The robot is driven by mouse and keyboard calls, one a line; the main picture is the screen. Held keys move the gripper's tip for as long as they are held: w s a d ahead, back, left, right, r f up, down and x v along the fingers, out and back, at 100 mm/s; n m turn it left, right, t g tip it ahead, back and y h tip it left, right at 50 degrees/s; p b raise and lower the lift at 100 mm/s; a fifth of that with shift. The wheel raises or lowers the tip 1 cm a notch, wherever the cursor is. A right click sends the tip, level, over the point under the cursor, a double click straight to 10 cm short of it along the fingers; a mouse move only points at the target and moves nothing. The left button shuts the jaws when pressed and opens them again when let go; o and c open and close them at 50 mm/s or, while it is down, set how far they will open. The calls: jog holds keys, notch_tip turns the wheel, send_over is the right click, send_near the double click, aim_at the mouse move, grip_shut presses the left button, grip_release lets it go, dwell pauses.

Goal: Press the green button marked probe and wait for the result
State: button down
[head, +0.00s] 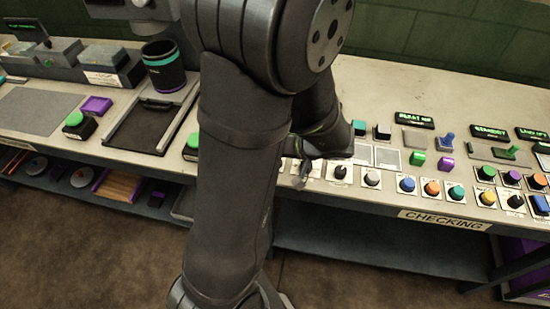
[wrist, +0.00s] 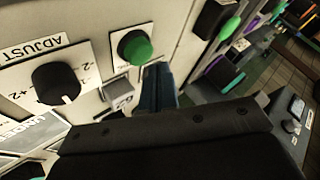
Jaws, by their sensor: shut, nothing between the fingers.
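In the wrist view a round green button (wrist: 135,47) with a dark base sits on a white plate. Any marking on that plate is too small or hidden to read, so I cannot confirm the word probe. My gripper (wrist: 158,82) is shut and empty, its dark fingertips just below and right of the button in the picture. I cannot tell whether they touch it. In the head view my gripper (head: 300,178) is at the front edge of the bench, partly behind my arm, and this green button cannot be picked out there.
A black knob (wrist: 56,84) on a plate marked ADJUST is left of the button, with a small grey square key (wrist: 118,88) below it. In the head view, lit displays (head: 413,118) and several coloured knobs line the right bench. A dark cup (head: 163,66) stands left of my arm.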

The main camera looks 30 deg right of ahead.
jog(key=shift+f, duration=0.1)
jog(key=shift+f, duration=0.35)
jog(key=shift+f, duration=0.4)
dwell(0.7)
jog(key=shift+r, duration=0.85)
jog(key=shift+r, duration=2.5)
